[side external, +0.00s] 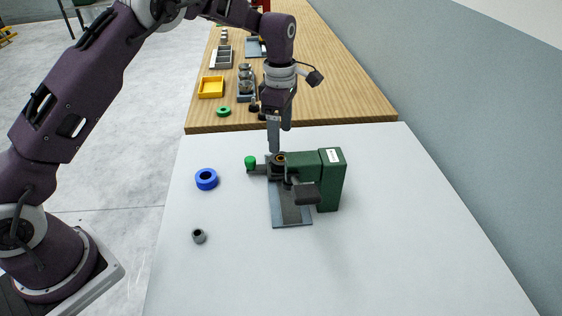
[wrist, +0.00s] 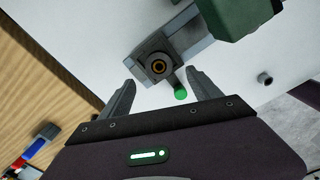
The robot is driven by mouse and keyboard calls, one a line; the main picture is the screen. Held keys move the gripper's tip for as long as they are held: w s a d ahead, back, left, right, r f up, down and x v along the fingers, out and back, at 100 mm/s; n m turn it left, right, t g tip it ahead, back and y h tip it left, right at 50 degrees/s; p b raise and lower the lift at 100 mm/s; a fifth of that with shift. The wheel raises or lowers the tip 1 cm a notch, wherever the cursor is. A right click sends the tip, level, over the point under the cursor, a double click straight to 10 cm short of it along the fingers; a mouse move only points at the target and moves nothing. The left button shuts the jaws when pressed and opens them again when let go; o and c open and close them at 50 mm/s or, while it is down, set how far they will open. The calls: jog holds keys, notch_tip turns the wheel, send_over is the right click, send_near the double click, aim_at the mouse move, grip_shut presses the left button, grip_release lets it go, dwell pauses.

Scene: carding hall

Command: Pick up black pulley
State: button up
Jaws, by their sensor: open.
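A dark round part with a brass-coloured centre, which looks like the black pulley (wrist: 158,67), sits on the grey block of a green machine (side external: 330,180). In the side view the pulley (side external: 279,160) is partly hidden by my gripper (side external: 279,141). My gripper is open and empty, pointing down above the machine's grey end. In the wrist view its two fingertips (wrist: 160,78) are spread on either side of the pulley's near edge. I cannot tell the exact height between them.
A green knob (side external: 250,162) sticks out beside the pulley. A blue ring (side external: 206,179) and a small grey cylinder (side external: 199,236) lie on the white table (side external: 400,260). A wooden table (side external: 340,90) behind holds a yellow tray (side external: 211,87). The white table's front is clear.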

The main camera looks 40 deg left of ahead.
aim_at(281, 158)
notch_tip(281, 158, down, 8)
jog(key=shift+w+r, duration=0.1)
jog(key=shift+r, duration=0.15)
grip_shut()
